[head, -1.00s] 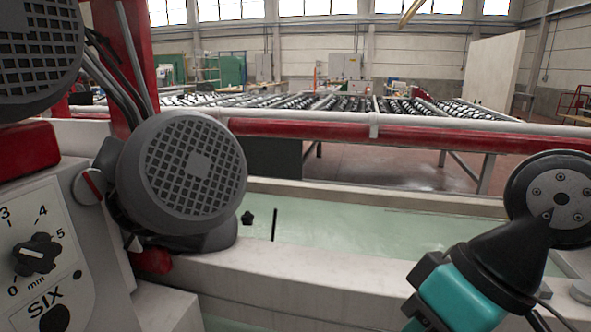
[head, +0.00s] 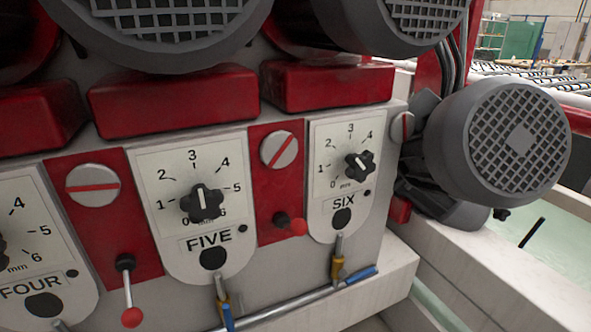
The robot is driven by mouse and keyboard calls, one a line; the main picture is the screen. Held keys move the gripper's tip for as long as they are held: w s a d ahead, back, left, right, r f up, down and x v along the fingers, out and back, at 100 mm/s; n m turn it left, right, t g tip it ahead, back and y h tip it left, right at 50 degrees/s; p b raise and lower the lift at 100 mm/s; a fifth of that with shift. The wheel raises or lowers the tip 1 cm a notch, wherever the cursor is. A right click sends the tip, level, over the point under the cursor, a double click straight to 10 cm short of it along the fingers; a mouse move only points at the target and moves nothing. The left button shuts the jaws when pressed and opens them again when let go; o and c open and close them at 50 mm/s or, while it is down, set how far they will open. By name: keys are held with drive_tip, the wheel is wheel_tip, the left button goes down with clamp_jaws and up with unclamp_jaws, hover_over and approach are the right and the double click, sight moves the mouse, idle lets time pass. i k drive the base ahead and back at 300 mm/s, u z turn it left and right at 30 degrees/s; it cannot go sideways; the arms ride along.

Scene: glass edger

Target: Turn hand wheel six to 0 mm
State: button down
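Hand wheel six (head: 360,167) is a small black lobed knob at the right of the middle in the head view. It sits on a white dial plate (head: 327,208) marked SIX, with a mm scale whose 0, 1, 2, 3 and 4 show around the knob. A small white mark shows on the knob, but I cannot read its exact setting. Nothing touches the knob. My gripper is not in view.
Hand wheel five (head: 202,203) is on a like plate to the left; plate FOUR (head: 40,290) is cut by the left edge. Red-tipped levers (head: 298,226), hose valves (head: 338,262) and a grey pipe (head: 290,305) lie around and below. A grey motor (head: 510,140) juts out at right.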

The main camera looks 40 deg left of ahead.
sight(361, 165)
drive_tip(key=u, duration=1.1)
